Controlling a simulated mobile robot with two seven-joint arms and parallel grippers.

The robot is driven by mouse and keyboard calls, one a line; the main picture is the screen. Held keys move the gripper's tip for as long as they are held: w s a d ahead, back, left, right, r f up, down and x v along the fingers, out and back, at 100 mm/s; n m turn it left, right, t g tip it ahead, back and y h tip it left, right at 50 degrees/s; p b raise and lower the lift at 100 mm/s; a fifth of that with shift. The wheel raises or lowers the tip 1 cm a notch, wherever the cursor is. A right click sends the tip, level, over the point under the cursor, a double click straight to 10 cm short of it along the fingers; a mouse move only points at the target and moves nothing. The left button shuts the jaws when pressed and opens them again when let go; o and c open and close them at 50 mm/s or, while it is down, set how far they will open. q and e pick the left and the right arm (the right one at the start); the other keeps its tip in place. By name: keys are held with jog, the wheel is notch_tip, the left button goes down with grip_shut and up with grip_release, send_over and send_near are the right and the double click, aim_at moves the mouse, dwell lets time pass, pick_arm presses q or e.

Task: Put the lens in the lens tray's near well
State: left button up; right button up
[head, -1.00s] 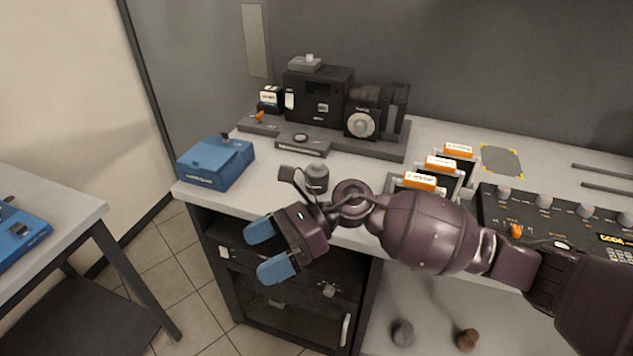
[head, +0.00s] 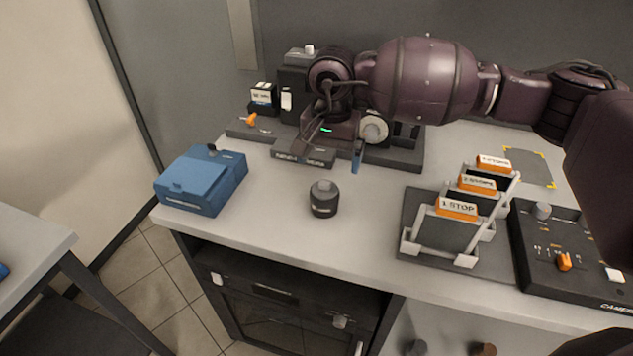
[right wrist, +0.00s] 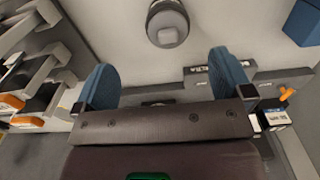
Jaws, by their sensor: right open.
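A dark, round, stubby cylinder (head: 323,199), which looks like the lens, stands upright on the light counter. It also shows at the top of the right wrist view (right wrist: 167,24), beyond my fingertips and apart from them. My right gripper (head: 336,150) is above the counter, behind the cylinder in the head view, in front of the black camera rig. Its blue fingers are spread and empty in the right wrist view (right wrist: 167,76); in the head view only one finger shows clearly. I cannot make out a lens tray with wells. My left gripper is out of view.
A blue case (head: 202,181) sits at the counter's left end. A rack with orange-labelled filters (head: 440,231) and a black control panel (head: 570,249) stand at right. The black rig (head: 293,95) is partly hidden by my arm. Counter around the cylinder is clear.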

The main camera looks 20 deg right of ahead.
aim_at(325, 183)
jog(key=shift+w, duration=0.4)
jog(key=shift+f, duration=0.25)
jog(key=f, duration=0.4)
jog(key=shift+s+f, duration=0.15)
jog(key=shift+s, duration=0.05)
jog(key=shift+w+f, duration=0.1)
jog(key=shift+f, duration=0.55)
jog(key=f, duration=0.4)
jog(key=shift+w+a+f, duration=0.1)
jog(key=shift+w+f, duration=0.2)
jog(key=shift+w, duration=0.1)
jog(key=shift+c, duration=0.7)
jog(key=c, duration=1.2)
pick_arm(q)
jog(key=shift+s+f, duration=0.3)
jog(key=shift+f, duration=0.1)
pick_arm(e)
jog(key=shift+r, duration=0.1)
jog(key=shift+c, duration=0.6)
